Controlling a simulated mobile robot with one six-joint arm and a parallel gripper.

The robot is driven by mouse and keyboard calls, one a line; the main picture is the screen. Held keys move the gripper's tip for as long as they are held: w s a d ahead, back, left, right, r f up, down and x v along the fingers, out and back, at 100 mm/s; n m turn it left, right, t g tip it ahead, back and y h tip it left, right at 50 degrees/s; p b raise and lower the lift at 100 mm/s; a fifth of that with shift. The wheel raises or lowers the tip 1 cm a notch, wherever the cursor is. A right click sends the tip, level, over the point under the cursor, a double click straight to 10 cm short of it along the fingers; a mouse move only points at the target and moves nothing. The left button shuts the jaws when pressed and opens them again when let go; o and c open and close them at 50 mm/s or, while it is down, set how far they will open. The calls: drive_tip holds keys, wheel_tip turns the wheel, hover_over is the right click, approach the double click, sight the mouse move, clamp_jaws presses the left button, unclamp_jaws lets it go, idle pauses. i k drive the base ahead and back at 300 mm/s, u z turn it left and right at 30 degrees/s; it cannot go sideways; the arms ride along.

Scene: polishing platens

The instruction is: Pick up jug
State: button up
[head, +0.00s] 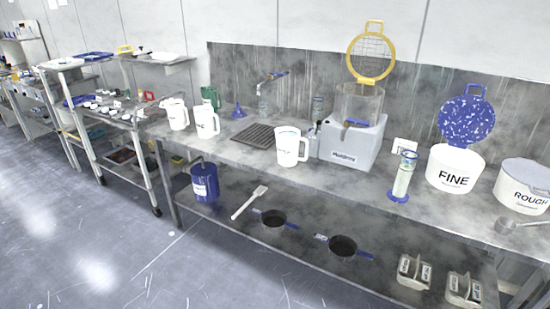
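A white jug (288,148) with a handle on its right stands upright on the grey worktop, left of the MultiDrop machine. Two more white jugs stand farther left on the worktop, one at the left (177,115) and one beside it (206,124). A green jug (210,97) stands behind them. A blue jug-like container (204,184) is on the lower shelf. I cannot tell from the picture which of these the task means. My gripper is not in view.
The worktop (240,151) also bears a grey machine (349,148), a cylinder on a blue base (403,177), and white tubs marked FINE (455,169) and ROUGH (522,187). A metal cart (138,135) stands left. The floor (90,240) in front is clear.

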sight(288, 139)
drive_tip(key=u, duration=0.35)
drive_tip(key=k, duration=1.05)
drive_tip(key=u, duration=0.9)
drive_tip(key=i, duration=0.35)
drive_tip(key=u, duration=0.6)
drive_tip(key=i, duration=1.45)
drive_tip(key=z, duration=0.95)
drive_tip(key=i, duration=0.8)
drive_tip(key=z, duration=0.15)
